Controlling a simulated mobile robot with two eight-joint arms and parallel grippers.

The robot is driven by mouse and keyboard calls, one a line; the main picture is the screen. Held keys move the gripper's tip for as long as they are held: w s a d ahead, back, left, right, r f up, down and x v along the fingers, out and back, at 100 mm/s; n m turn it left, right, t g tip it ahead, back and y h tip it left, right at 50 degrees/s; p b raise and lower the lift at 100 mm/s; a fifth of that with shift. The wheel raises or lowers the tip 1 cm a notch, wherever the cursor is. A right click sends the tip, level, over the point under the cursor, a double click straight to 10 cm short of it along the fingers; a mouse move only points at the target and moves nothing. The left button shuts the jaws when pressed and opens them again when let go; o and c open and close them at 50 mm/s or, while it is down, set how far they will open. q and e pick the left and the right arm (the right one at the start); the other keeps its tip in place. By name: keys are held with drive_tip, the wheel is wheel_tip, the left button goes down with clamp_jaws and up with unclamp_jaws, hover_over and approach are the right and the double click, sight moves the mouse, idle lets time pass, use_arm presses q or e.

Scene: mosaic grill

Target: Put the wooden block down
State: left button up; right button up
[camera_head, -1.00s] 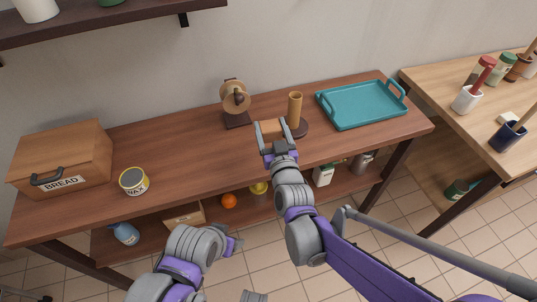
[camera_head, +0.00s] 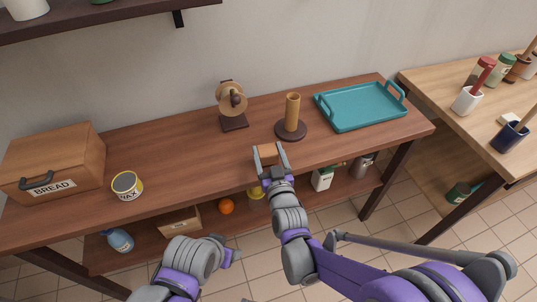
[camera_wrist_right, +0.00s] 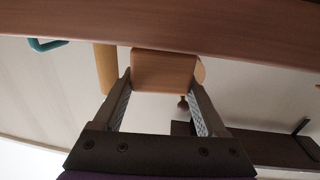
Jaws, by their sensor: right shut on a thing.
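The wooden block (camera_head: 266,153) is a small light-brown piece between the fingertips of my right gripper (camera_head: 269,157). That gripper is shut on it, near the front part of the long brown table (camera_head: 190,152). The right wrist view shows the block (camera_wrist_right: 163,68) between both fingers, close to the wooden table surface (camera_wrist_right: 230,28); I cannot tell whether it touches. My left gripper (camera_head: 232,256) shows in part at the bottom of the head view, in front of the table and away from the block; its fingers are unclear.
A teal tray (camera_head: 362,108) lies to the right. A wax tin (camera_head: 127,186) and bread box (camera_head: 55,165) are at left. Clear tabletop lies left of the block.

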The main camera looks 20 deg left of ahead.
drive_tip(key=shift+f, duration=0.3)
drive_tip(key=shift+f, duration=0.2)
drive_tip(key=o, duration=1.3)
drive_tip(key=v, duration=1)
drive_tip(key=shift+s+d+r, duration=0.1)
drive_tip(key=shift+s+r, duration=0.1)
drive_tip(key=shift+s, duration=0.2)
